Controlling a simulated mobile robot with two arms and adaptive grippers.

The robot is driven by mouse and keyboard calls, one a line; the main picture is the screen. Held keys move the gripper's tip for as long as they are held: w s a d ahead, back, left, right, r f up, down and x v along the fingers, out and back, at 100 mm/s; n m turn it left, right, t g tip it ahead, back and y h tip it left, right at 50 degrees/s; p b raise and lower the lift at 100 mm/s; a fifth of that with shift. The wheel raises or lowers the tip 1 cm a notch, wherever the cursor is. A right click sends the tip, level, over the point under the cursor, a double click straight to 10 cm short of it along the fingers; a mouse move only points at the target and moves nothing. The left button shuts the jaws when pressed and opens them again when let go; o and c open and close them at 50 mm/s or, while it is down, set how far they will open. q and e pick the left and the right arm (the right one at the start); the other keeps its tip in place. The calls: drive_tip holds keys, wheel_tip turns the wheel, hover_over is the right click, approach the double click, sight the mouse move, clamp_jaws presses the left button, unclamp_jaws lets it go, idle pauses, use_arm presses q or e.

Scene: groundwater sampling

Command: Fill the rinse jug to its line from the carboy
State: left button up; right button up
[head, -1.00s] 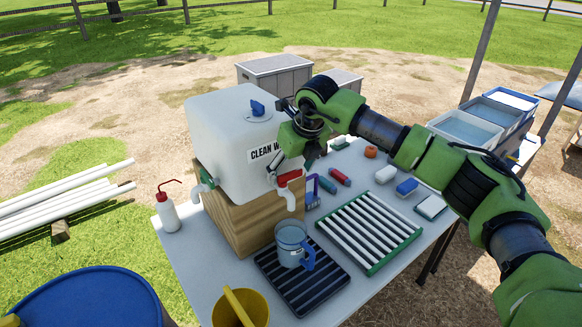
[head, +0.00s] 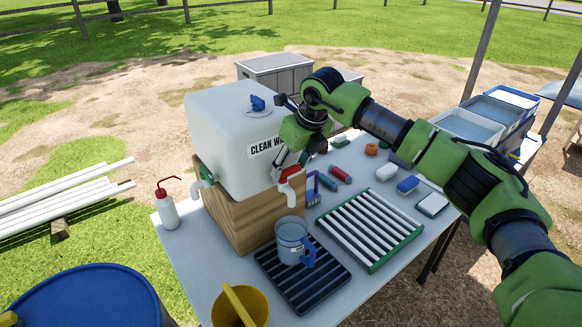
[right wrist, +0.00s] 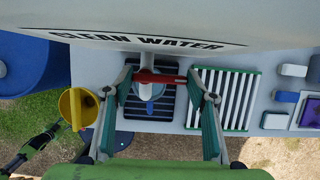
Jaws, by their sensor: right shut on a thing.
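The white carboy (head: 225,140), labelled CLEAN WATER, stands on a wooden block. Its front tap has a white spout (head: 291,198) and a red lever (head: 290,173). The lever also shows between my right fingers in the right wrist view (right wrist: 160,78). My right gripper (head: 286,168) is shut on the red lever. The clear bluish rinse jug (head: 290,236) with a blue handle stands upright under the spout on a black slatted tray (head: 310,290). I cannot make out its water level or a stream. Part of my left arm shows at the lower left of the wrist view; its fingers are unclear.
A yellow bucket (head: 241,306) stands at the table's front, left of the black tray. A white-slatted rack with a green frame (head: 371,268) lies right of it. A wash bottle (head: 166,208) stands left of the carboy. Small items lie behind the rack.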

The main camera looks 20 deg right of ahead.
drive_tip(key=o, duration=1.1)
drive_tip(key=v, duration=1.2)
